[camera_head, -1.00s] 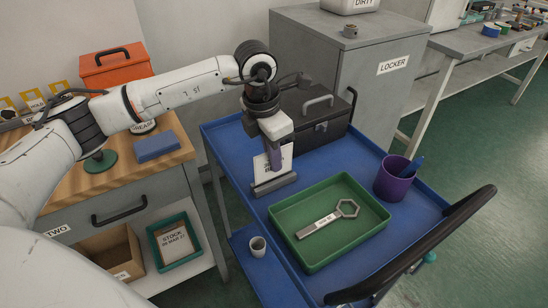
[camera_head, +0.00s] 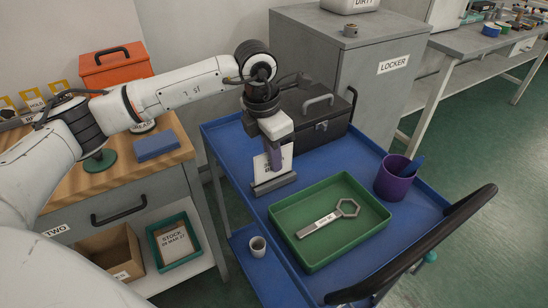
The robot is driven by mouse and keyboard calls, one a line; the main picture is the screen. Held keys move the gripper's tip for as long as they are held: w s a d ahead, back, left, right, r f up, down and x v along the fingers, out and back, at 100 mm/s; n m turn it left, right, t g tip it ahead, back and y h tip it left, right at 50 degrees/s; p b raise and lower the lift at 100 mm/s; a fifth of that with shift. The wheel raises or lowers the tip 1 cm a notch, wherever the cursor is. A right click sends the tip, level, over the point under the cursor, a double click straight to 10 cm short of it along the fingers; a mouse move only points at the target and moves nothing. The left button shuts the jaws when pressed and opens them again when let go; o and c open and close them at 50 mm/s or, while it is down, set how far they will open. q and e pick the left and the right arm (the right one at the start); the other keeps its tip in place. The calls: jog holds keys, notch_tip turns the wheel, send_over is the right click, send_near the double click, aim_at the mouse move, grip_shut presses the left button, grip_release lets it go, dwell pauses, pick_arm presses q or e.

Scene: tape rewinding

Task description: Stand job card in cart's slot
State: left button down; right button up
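The white job card (camera_head: 287,158) stands upright at the grey slotted block (camera_head: 273,184) on the blue cart's top (camera_head: 236,156). The card's lower edge meets the block; I cannot tell how deep it sits in the slot. My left gripper (camera_head: 275,163) points down from above, its purple-grey fingers in front of the card and hiding part of it and its print. The fingers look close together at the card, but whether they grip it is not clear. My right gripper is not in view.
A green tray (camera_head: 287,221) with a wrench (camera_head: 328,219) lies in front of the block. A dark toolbox (camera_head: 315,124) stands close behind. A purple cup (camera_head: 396,180) is at the right, and the cart's black handle (camera_head: 420,248) at the front right.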

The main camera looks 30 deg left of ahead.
pick_arm(q)
jog(key=shift+f+b, duration=0.7)
jog(key=shift+f, duration=0.25)
dwell(0.5)
dwell(0.3)
jog(key=c, duration=1.5)
grip_release()
jog(key=shift+r, duration=0.15)
jog(key=shift+r+p, duration=2.55)
jog(key=shift+r, duration=1.35)
jog(key=shift+f, duration=0.1)
